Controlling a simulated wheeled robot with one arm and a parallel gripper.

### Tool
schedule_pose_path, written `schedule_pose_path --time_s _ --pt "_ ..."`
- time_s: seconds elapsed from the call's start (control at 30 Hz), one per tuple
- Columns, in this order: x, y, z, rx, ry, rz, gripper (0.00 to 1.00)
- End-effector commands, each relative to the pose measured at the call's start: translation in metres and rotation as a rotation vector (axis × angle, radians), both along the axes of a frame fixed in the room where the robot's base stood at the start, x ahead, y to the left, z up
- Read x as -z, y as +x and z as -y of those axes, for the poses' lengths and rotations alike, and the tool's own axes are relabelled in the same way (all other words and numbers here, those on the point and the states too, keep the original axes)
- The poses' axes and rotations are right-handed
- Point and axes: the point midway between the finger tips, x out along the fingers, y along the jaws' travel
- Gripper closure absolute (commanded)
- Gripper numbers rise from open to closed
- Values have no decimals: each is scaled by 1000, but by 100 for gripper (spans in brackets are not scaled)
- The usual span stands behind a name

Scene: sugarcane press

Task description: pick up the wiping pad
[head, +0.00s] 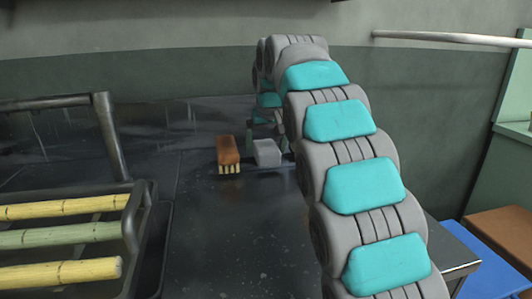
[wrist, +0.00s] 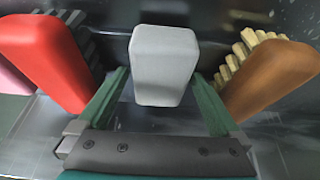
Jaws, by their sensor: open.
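The wiping pad, a pale grey rounded block, stands on the dark worktop in the head view (head: 267,152). It also shows in the wrist view (wrist: 163,62), upright in the middle. My gripper (wrist: 160,78) is open, with one green finger on each side of the pad and a visible gap on both sides. In the head view my gripper (head: 266,132) is at the pad, partly hidden by my arm. I cannot tell how far the fingertips reach along the pad.
A brown brush with pale bristles (head: 228,155) stands just left of the pad; it is on the right in the wrist view (wrist: 275,75). A red brush (wrist: 48,60) stands on the other side. A rack with cane stalks (head: 133,215) is at left. Bare worktop lies in front.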

Motion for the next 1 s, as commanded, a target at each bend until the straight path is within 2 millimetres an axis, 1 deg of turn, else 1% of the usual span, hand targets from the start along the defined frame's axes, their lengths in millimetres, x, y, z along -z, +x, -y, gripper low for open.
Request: schedule_pose_path --time_s 0.87,0.9,1.0 --pt "5 0 0 0 0 0 0" --pt "5 0 0 0 0 0 2" --pt "5 0 0 0 0 0 14"
